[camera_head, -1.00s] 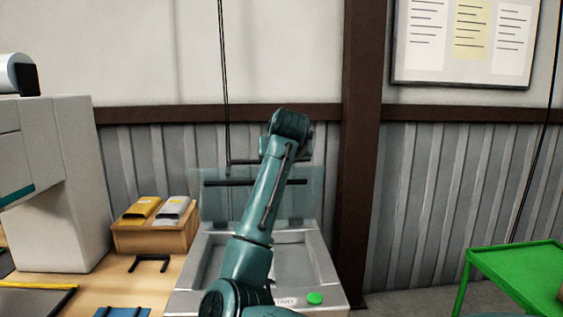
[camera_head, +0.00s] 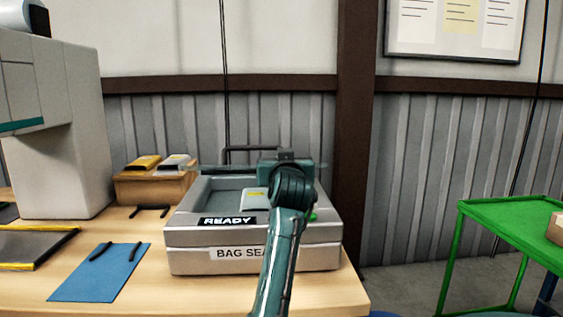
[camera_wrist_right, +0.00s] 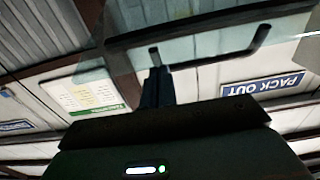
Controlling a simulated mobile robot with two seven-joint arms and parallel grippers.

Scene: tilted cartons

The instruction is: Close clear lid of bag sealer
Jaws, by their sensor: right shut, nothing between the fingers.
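The grey bag sealer (camera_head: 190,255) stands on the bench at centre, with a READY sign (camera_head: 228,221) on its front. A pouch (camera_head: 255,200) lies in its tray. Its clear lid (camera_head: 228,169) shows nearly edge-on above the tray in the head view, with a black handle (camera_head: 236,149). The right wrist view shows the clear lid (camera_wrist_right: 205,45) and its black handle (camera_wrist_right: 225,58) overhead. My right gripper (camera_wrist_right: 156,82) is shut and empty, its tip close to the handle's end; contact is unclear. My arm hides part of the sealer's right side. My left gripper is out of view.
A wooden box with pouches (camera_head: 150,188) stands left of the sealer. A blue mat (camera_head: 95,280) lies at front left, and a large beige machine (camera_head: 60,165) stands farther left. A green cart (camera_head: 500,222) is at right, across a floor gap.

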